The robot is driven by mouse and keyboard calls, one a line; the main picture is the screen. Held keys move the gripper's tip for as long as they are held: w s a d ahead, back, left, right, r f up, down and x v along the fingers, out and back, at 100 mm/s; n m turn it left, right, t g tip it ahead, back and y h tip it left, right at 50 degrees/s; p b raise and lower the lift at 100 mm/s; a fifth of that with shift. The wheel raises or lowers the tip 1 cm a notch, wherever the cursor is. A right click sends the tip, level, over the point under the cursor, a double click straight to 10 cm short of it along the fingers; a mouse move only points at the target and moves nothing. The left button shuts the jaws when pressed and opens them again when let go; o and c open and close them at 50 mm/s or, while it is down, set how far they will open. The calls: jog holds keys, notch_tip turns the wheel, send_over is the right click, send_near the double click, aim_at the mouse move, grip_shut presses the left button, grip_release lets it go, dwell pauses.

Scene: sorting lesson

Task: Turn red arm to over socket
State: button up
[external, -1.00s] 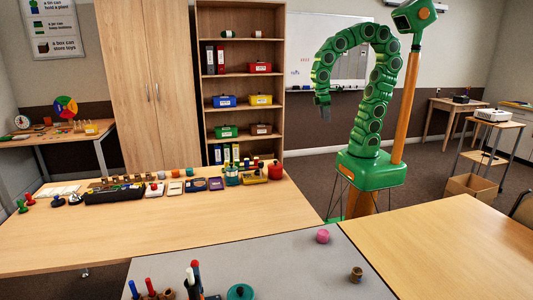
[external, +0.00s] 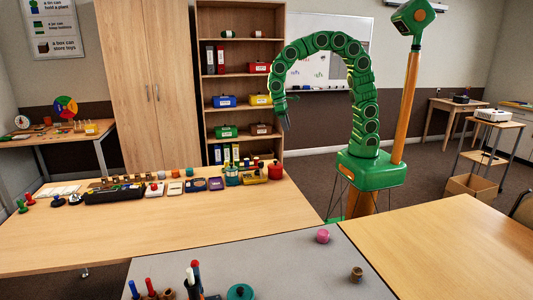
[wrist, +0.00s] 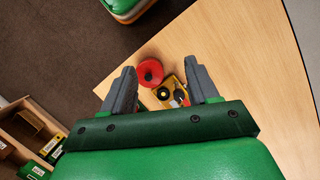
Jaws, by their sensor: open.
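My gripper (external: 286,122) hangs in the air above the far right end of the wooden table in the external view. In the wrist view my gripper (wrist: 161,72) is open, with nothing held between its fingers. A yellow block-like device (wrist: 172,91) shows between the fingers, below them on the table. It has a round black part and a dark piece with a pale mark on top. It also shows in the external view (external: 254,179). A red round object (wrist: 150,72) with a dark centre stands beside it. I cannot clearly pick out a red arm or a socket.
The wooden table (external: 130,235) holds a row of small items along its far side; its front is clear. A shelf (external: 240,90) stands behind.

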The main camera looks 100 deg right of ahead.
jog(key=w+d+f+m, duration=0.2)
jog(key=w+d+f, duration=0.1)
jog(key=w+f, duration=0.3)
jog(key=m+y, duration=0.1)
send_near(261, 162)
jog(key=f, duration=0.1)
jog(key=shift+x, duration=3.9)
jog(key=c, duration=1)
jog(key=shift+m, duration=0.3)
